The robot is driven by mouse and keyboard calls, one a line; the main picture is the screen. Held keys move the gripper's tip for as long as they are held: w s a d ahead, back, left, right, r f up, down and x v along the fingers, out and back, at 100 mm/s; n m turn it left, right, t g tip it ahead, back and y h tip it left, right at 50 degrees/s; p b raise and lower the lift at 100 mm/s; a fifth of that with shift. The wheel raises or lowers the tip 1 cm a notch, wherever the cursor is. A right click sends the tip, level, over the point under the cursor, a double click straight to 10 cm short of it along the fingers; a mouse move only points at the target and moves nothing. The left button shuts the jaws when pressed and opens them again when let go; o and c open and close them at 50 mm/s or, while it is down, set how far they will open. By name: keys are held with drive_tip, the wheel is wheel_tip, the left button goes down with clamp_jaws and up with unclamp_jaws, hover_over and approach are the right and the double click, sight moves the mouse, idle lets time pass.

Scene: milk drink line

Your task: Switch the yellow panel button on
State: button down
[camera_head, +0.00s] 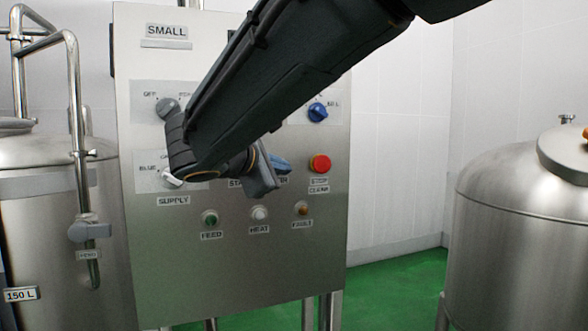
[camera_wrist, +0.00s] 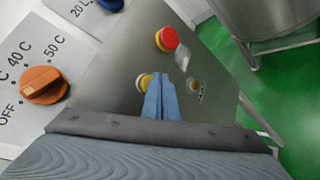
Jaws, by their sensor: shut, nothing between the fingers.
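The yellow button (camera_wrist: 144,81) shows in the wrist view on the grey panel, partly hidden behind my fingers. My gripper (camera_wrist: 160,84) is shut and empty, its blue fingertips together right at the button's side. I cannot tell whether they touch it. In the head view my gripper (camera_head: 281,164) is in front of the middle of the steel panel (camera_head: 170,260), and the yellow button is hidden behind my arm and gripper there.
A red button (camera_head: 319,164) is to the right and a blue knob (camera_head: 318,111) above it. Feed (camera_head: 210,217), heat (camera_head: 260,213) and fault (camera_head: 302,208) lamps are below. An orange knob (camera_wrist: 43,85) is at left in the wrist view. A steel tank (camera_head: 510,230) stands at right.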

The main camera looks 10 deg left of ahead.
drive_tip(key=shift+w+a, duration=0.3)
drive_tip(key=shift+w, duration=0.1)
idle(0.8)
drive_tip(key=shift+s+d+b, duration=0.35)
drive_tip(key=shift+s+d, duration=0.15)
drive_tip(key=shift+s, duration=0.3)
drive_tip(key=shift+s, duration=0.1)
drive_tip(key=shift+s+d+b, duration=0.2)
drive_tip(key=shift+s+d, duration=0.35)
drive_tip(key=shift+s, duration=0.25)
drive_tip(key=shift+s+d+b, duration=0.15)
drive_tip(key=shift+s+d, duration=0.35)
drive_tip(key=shift+s, duration=0.35)
drive_tip(key=shift+s+d+b, duration=0.2)
drive_tip(key=shift+s+d, duration=0.35)
drive_tip(key=shift+s, duration=0.25)
